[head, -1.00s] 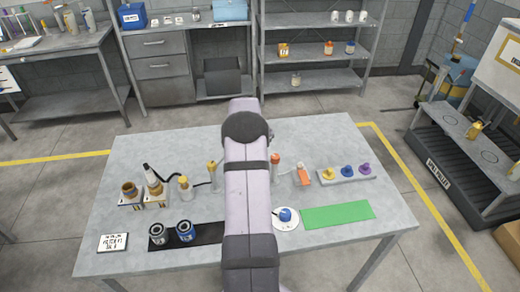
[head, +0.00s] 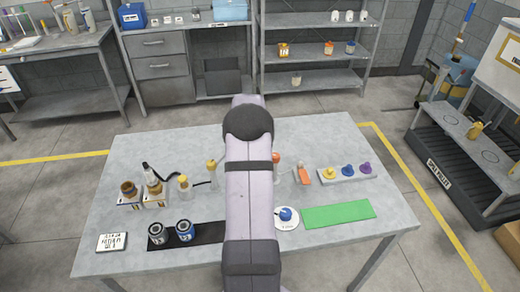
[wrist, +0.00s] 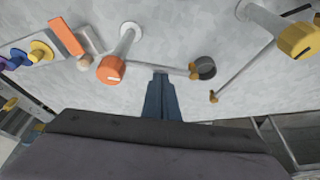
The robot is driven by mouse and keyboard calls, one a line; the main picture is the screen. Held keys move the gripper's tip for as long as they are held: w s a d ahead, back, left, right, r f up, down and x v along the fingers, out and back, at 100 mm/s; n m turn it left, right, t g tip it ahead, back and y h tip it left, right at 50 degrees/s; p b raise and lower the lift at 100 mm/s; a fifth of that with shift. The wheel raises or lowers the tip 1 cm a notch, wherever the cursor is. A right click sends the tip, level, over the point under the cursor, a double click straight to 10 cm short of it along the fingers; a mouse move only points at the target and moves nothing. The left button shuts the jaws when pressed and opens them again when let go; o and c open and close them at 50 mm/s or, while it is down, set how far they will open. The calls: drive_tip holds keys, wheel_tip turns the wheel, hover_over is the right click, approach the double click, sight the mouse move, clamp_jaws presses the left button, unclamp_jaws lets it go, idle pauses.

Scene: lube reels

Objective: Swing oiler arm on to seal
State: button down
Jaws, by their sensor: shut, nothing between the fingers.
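In the wrist view, my gripper (wrist: 160,76) is shut and empty, pointing down at the grey table. An orange-capped post (wrist: 111,69) stands to its left. A thin arm (wrist: 160,66) runs from that post past my fingertips, its brass tip at the left edge of a dark round piece (wrist: 203,68), possibly the seal. I cannot tell whether fingers and arm touch. A yellow-capped post (wrist: 298,40) stands at right, with another thin arm (wrist: 240,70) ending short of the dark piece. In the head view, the orange cap (head: 276,157) and yellow cap (head: 212,163) flank my arm, which hides my gripper.
A strip with yellow, blue and purple knobs (head: 347,171) and an orange block (head: 302,175) lie at right. A green mat (head: 338,214) and a white dish (head: 286,224) are in front. Cans (head: 185,231) and bottles (head: 154,184) stand at left.

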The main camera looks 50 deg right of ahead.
drive_tip(key=s+a+n+t+y+b, duration=0.2)
drive_tip(key=s+a+n+b, duration=0.2)
drive_tip(key=n+b, duration=0.4)
drive_tip(key=shift+s+a+n+b, duration=0.35)
drive_tip(key=shift+a+n+b, duration=0.1)
drive_tip(key=shift+n, duration=0.55)
wheel_tip(320, 180, up, 10)
drive_tip(key=shift+w, duration=0.15)
idle(0.9)
drive_tip(key=shift+r, duration=0.1)
